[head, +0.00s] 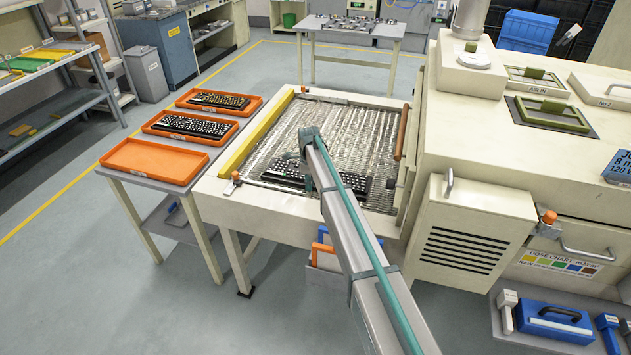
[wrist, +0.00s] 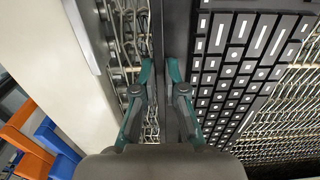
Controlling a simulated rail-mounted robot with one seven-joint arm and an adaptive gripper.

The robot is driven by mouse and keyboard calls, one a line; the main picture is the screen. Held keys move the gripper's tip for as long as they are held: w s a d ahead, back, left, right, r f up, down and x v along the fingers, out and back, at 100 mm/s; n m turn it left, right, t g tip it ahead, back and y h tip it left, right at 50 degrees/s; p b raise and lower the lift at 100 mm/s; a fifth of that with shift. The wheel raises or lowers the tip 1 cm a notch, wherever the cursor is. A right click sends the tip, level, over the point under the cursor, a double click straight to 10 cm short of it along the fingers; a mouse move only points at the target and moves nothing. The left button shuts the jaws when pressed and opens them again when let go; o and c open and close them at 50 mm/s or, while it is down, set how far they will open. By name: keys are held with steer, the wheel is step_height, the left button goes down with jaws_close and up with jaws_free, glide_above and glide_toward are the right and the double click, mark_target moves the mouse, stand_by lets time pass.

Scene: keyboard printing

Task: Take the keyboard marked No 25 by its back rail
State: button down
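A black keyboard with pale key marks (head: 354,189) lies on the mesh conveyor bed (head: 330,125), partly hidden by my arm. Its keys also show in the wrist view (wrist: 235,70), to the right of the fingers. A dark rail (wrist: 157,25) runs along the keyboard's back edge. My gripper (wrist: 160,75) has its teal fingers close together on either side of this rail, and looks shut on it; my gripper also shows over the bed in the head view (head: 305,155). No number is readable on this keyboard. I cannot tell if it is off the mesh.
Left of the bed, a side table holds three orange trays: two hold keyboards (head: 218,99) (head: 193,126), and the near tray (head: 155,160) is empty. A yellow bar (head: 257,133) edges the bed's left side. The cream machine (head: 470,120) stands close on the right.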

steer(key=shift+r, duration=0.15)
stand_by(0.4)
steer(key=shift+r+b, duration=0.35)
steer(key=shift+b, duration=0.15)
steer(key=shift+r+b, duration=0.75)
steer(key=shift+r, duration=0.2)
steer(key=s+d+r+b, duration=0.4)
steer(key=s+d+r, duration=0.2)
steer(key=s+r, duration=0.4)
steer(key=shift+s+d, duration=0.35)
steer(key=shift+s, duration=0.8)
steer(key=c, duration=1.9)
jaws_free()
steer(key=shift+r, duration=0.1)
jaws_close()
